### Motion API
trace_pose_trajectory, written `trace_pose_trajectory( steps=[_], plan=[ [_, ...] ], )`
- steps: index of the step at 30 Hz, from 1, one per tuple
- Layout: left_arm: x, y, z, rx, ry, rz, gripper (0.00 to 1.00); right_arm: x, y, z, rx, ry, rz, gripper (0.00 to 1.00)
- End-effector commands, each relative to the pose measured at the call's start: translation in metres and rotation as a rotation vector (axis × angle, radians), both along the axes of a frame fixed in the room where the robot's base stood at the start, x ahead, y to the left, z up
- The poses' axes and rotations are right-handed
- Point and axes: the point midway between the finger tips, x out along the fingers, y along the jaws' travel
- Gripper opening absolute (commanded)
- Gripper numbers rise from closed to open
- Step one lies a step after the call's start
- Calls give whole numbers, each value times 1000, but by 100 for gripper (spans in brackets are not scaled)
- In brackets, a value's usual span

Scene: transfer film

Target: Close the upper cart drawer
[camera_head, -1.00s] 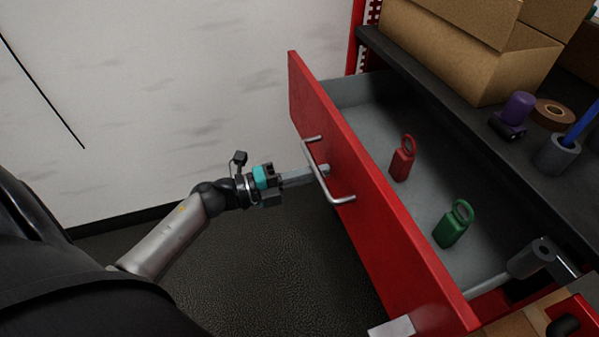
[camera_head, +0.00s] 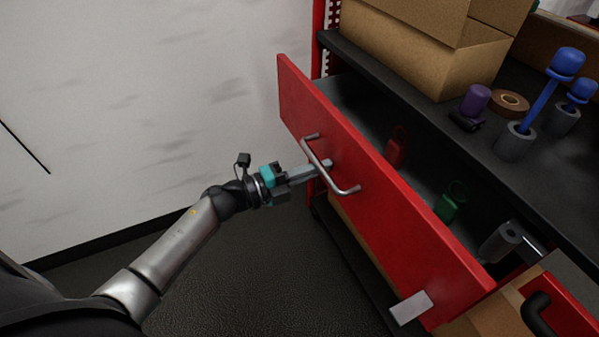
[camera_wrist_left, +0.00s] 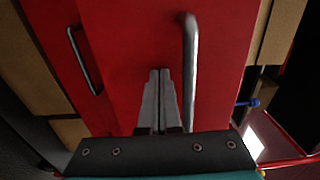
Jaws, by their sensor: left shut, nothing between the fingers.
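The upper cart drawer (camera_head: 385,195) has a red front with a silver bar handle (camera_head: 327,168) and stands partly open. It holds a red padlock-shaped item (camera_head: 396,150) and a green one (camera_head: 449,207). My left gripper (camera_head: 325,166) is shut and empty, its fingertips at the drawer front by the handle. In the left wrist view the shut fingers (camera_wrist_left: 160,80) point at the red front, left of the nearer handle bar (camera_wrist_left: 189,70). Whether the tips touch the front is hard to tell. My right gripper is not in view.
Above the drawer, the dark cart top (camera_head: 400,90) carries a cardboard box (camera_head: 425,55), a brown tape roll (camera_head: 510,102), a purple item (camera_head: 475,99) and blue-handled tools in grey holders (camera_head: 516,140). Another red front (camera_head: 565,310) is at lower right. Floor left of the cart is clear.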

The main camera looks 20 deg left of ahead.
Motion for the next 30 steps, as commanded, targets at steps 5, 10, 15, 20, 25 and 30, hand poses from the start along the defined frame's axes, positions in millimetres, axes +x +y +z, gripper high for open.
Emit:
trace_pose_trajectory(
  steps=[5, 10, 15, 20, 25, 30],
  plan=[
    [28, -23, 1, -2, -4, 0, 0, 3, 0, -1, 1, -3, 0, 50],
    [52, -44, 1, -1, -4, -1, 0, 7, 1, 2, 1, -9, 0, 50],
    [75, -64, 0, -1, -3, 0, 0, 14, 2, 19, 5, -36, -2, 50],
    [93, -79, 0, -1, -3, 0, 0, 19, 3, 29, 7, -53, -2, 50],
    [107, -91, 0, -1, -2, 0, 0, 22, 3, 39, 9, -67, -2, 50],
    [115, -98, 0, -1, -2, 0, 0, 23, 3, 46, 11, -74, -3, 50]
  ],
)
